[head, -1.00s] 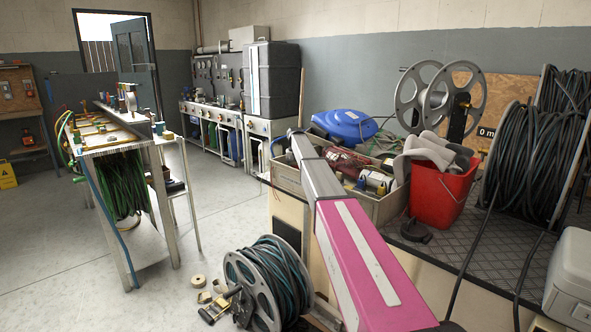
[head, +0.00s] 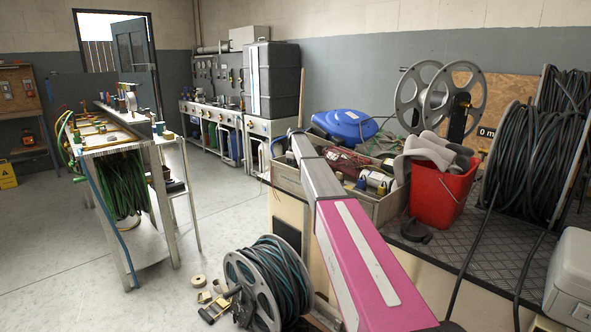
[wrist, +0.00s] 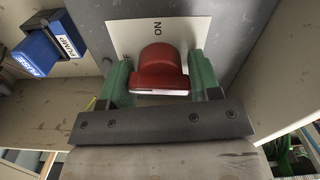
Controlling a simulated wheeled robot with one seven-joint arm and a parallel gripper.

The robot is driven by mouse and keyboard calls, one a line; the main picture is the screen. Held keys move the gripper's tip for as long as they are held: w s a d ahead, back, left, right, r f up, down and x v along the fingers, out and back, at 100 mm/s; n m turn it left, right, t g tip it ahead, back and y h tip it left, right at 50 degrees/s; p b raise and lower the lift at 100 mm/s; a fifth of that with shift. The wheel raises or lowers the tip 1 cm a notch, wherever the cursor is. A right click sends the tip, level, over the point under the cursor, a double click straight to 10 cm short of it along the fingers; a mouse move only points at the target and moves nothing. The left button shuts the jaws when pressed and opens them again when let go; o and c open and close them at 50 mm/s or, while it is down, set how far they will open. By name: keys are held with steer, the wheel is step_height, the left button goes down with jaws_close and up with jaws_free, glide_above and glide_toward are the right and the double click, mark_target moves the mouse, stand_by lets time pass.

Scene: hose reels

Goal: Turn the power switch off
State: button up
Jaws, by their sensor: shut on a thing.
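The power switch is a red rotary knob (wrist: 160,72) on a white plate (wrist: 122,38) in the wrist view, with "ON" lettering above the knob and a partly hidden mark to its left. My gripper (wrist: 161,84) has its two green fingers on either side of the knob and is shut on it. The knob's grip bar lies roughly across the picture between the fingers. The lower part of the knob and plate is hidden by the gripper body. The switch and the gripper do not show in the head view.
A blue lever block labelled "PUMP" (wrist: 42,52) sits left of the switch plate. A grey panel (wrist: 225,25) surrounds the plate. In the head view, a bench carries a red bucket (head: 440,195) and reels; a cable reel (head: 268,285) stands on the floor.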

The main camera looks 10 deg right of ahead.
steer(key=shift+n, duration=0.6)
steer(key=o, duration=0.7)
steer(key=shift+c, duration=0.2)
steer(key=shift+r, duration=0.15)
step_height(320, 180, up, 10)
steer(key=shift+f, duration=0.2)
steer(key=shift+r, duration=0.5)
